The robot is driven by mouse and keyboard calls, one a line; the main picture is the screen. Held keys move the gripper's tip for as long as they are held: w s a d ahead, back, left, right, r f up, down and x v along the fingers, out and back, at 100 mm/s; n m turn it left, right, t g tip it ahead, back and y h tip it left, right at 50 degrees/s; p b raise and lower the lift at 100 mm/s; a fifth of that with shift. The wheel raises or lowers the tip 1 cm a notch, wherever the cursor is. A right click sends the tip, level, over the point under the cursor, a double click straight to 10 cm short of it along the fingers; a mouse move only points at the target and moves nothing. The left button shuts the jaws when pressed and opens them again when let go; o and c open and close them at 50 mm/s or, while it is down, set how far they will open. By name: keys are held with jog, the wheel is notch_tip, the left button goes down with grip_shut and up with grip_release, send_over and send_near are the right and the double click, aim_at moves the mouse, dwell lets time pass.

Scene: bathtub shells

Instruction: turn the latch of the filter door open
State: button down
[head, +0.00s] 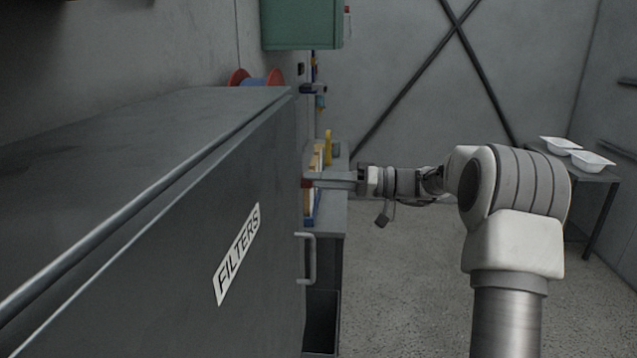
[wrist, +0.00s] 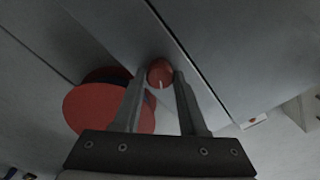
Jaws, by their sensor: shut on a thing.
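The filter door (head: 170,265) is the dark grey cabinet front with a white FILTERS label (head: 237,252). It looks closed. A pale bar handle (head: 308,258) stands at its far edge. The latch is a round red knob (wrist: 160,71) with a short white mark, beside a seam in the grey panels in the wrist view. My gripper (wrist: 160,78) has its two fingers on either side of the knob and is shut on it. In the head view my gripper (head: 310,181) reaches left to the cabinet's far edge, and the knob is mostly hidden there.
A red and blue spool (head: 256,78) sits behind the cabinet top; its red flange (wrist: 85,107) is beside my fingers. A green box (head: 300,25) hangs on the wall. A bench (head: 333,212) holds small items. White tubs (head: 592,160) stand on a table at right. The floor between is clear.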

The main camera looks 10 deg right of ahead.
jog(key=m+p, duration=0.5)
jog(key=m, duration=0.6)
jog(key=shift+f+m, duration=0.1)
jog(key=shift+m, duration=0.3)
dwell(0.3)
jog(key=shift+c, duration=2.3)
grip_release()
jog(key=shift+d, duration=0.1)
jog(key=b+v, duration=0.1)
jog(key=v, duration=1.6)
jog(key=shift+d, duration=0.15)
